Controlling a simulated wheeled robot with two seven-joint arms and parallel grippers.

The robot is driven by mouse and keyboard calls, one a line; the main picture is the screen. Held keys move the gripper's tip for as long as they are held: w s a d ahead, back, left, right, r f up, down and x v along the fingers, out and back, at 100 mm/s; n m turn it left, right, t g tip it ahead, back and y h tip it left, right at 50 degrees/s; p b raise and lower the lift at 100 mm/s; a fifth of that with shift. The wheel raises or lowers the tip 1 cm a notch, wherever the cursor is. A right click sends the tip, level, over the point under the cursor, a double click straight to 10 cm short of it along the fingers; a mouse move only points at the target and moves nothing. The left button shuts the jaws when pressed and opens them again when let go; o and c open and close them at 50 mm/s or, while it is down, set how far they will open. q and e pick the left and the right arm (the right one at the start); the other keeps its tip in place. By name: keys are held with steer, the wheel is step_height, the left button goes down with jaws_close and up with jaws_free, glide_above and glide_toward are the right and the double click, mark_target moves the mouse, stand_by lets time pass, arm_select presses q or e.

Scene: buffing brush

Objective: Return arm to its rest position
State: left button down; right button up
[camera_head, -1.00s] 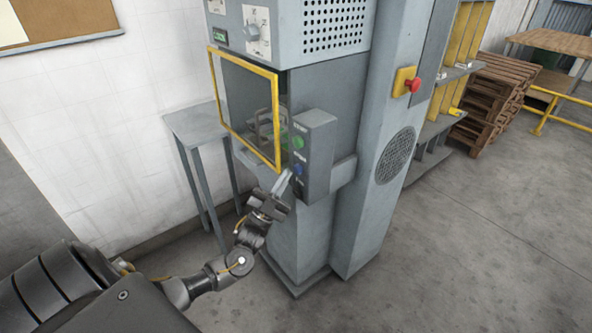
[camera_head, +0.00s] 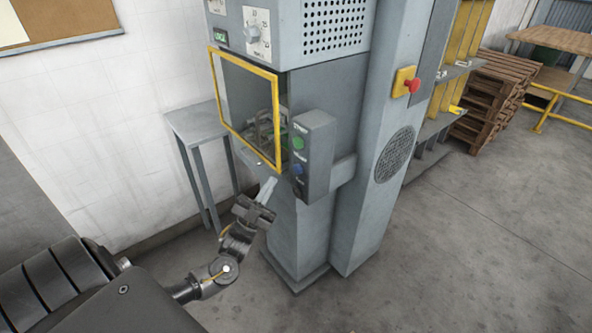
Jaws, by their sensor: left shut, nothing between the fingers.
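My left gripper (camera_head: 268,189) is shut and empty, its fingers pointing up in front of the grey machine (camera_head: 297,235). The fingertips are a little below and left of the button box (camera_head: 318,152), apart from it. The box carries a green button (camera_head: 298,143) and a blue button (camera_head: 298,169). My left arm reaches in from the lower left. My right gripper is out of view.
A yellow-framed clear guard (camera_head: 247,74) covers the machine's opening. A grey side table (camera_head: 194,121) stands left of the machine by the white wall. A red emergency knob (camera_head: 413,85) is on the column. Wooden pallets (camera_head: 490,98) stand at the back right. Floor at right is clear.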

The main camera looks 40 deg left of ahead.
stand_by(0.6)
arm_select(q)
steer(key=w+a+f+n+g+y, duration=0.1)
steer(key=a+f+n+g+y, duration=0.2)
steer(key=f, duration=0.8)
steer(key=w+a+f+n+g+y, duration=0.2)
steer(key=f+g+y, duration=0.25)
steer(key=f, duration=0.75)
steer(key=s+f+g, duration=0.4)
steer(key=s+f, duration=0.1)
steer(key=f, duration=0.4)
steer(key=s+f+g, duration=0.4)
steer(key=f, duration=0.5)
steer(key=s+d+f+n+g, duration=0.1)
steer(key=s+d+f+g, duration=0.25)
steer(key=s+f, duration=0.55)
steer(key=s+d+f+n+g, duration=0.1)
steer(key=s+d+f+g, duration=0.25)
steer(key=s+f, duration=0.6)
steer(key=s+d+g+h, duration=0.1)
steer(key=s+d, duration=0.4)
steer(key=s, duration=0.4)
steer(key=s+d+f+g+h, duration=0.1)
steer(key=s+d+g, duration=0.1)
steer(key=s+d, duration=0.3)
steer(key=s, duration=0.4)
steer(key=shift+d+f, duration=0.2)
